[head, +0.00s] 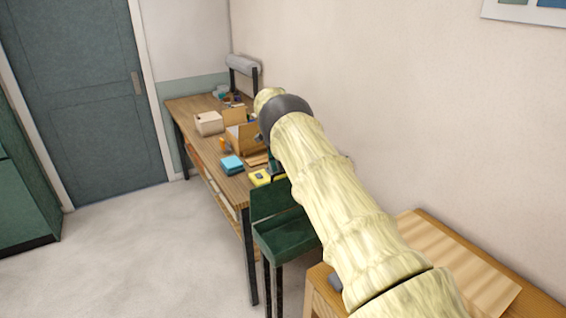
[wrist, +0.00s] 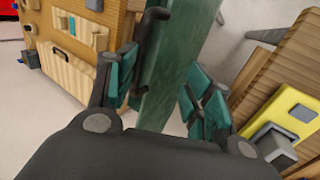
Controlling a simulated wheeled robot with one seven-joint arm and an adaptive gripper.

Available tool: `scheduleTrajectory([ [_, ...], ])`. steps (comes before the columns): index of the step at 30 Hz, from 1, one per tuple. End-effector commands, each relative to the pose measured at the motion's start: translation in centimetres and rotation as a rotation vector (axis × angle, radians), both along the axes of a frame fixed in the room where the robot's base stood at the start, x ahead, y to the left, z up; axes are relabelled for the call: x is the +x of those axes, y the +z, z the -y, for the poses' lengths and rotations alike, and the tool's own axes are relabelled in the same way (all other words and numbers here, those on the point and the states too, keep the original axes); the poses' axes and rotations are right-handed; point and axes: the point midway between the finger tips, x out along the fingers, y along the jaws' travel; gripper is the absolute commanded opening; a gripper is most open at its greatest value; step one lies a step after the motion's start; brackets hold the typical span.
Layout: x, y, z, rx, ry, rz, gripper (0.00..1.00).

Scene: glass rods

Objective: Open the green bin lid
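The green bin (head: 285,236) stands on dark legs beside the workbench in the head view. A green panel (head: 272,199), which looks like its lid, stands raised at the bin's back. In the wrist view a long green panel (wrist: 178,58), apparently this lid, runs between my fingers with a black handle (wrist: 148,45) on its left side. My gripper (wrist: 163,92) is open, with teal pads on either side of the panel. The left pad is close to the handle; I cannot tell if it touches. In the head view my arm mostly hides the gripper.
A wooden table (head: 445,250) stands at lower right. The wall is close on the right; the floor at left is clear.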

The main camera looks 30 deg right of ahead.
Motion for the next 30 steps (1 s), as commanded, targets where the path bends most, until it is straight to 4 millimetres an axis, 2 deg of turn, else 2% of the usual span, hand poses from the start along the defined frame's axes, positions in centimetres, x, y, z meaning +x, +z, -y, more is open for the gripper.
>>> scheduleTrajectory([
  [1, -0.13, -1.33, -0.55, 0.011, 0.001, -0.006, 0.35],
  [4, -0.20, -1.27, -0.43, 0.011, 0.000, -0.006, 0.42],
  [7, -0.25, -1.19, -0.28, 0.010, -0.002, -0.006, 0.43],
  [30, -0.28, -0.72, 0.27, 0.006, -0.006, -0.005, 0.31],
])
